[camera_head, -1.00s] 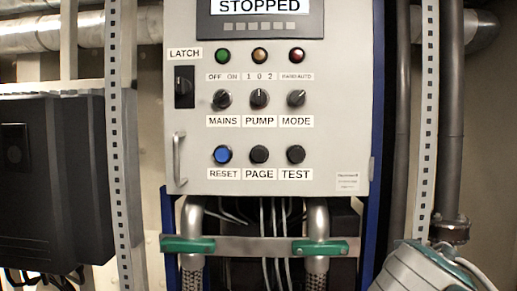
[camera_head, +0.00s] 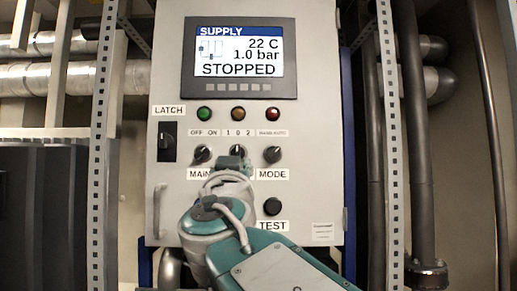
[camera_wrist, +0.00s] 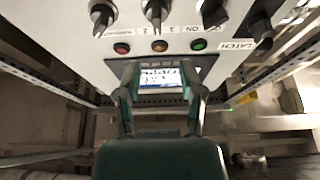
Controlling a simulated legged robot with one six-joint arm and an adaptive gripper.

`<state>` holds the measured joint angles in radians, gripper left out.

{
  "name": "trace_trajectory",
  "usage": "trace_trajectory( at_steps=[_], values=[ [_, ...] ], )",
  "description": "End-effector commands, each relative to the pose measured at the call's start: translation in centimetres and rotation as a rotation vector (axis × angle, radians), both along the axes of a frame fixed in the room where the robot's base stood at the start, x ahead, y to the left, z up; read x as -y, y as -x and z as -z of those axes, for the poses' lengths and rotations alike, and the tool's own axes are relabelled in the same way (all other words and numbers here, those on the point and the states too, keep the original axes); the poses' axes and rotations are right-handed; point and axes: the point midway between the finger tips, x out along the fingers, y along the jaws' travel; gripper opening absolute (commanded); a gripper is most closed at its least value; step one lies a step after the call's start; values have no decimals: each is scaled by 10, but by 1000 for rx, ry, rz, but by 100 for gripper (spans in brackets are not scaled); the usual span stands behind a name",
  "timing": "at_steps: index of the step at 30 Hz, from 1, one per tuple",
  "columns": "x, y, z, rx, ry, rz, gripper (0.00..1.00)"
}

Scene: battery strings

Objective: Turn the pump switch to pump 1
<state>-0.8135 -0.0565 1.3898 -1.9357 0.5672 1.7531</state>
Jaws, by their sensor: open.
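The pump switch is a black knob (camera_head: 238,149) under the marks 1 0 2, in the middle of the switch row. Its lower part and its PUMP label are hidden behind my gripper (camera_head: 232,164) in the head view. In the upside-down wrist view the pump knob (camera_wrist: 155,12) is at the top edge, and its pointer seems to be at the middle mark. My gripper (camera_wrist: 160,68) is open and empty there, its two fingers apart below the lamp row. I cannot tell how far the fingertips are from the panel.
The mains knob (camera_head: 203,153) and mode knob (camera_head: 272,154) flank the pump switch closely. The latch switch (camera_head: 167,141) is at the left, with a door handle (camera_head: 160,210) below. The display (camera_head: 240,56) reads STOPPED. Perforated posts (camera_head: 101,150) stand either side.

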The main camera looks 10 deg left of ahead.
Motion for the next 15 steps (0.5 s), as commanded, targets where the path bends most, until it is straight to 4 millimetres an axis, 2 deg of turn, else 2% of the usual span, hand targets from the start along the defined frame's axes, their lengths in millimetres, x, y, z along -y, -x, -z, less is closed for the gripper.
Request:
trace_trajectory(
  at_steps=[15],
  values=[
    [-14,-62,-24,-3,0,3,50]
  ],
)
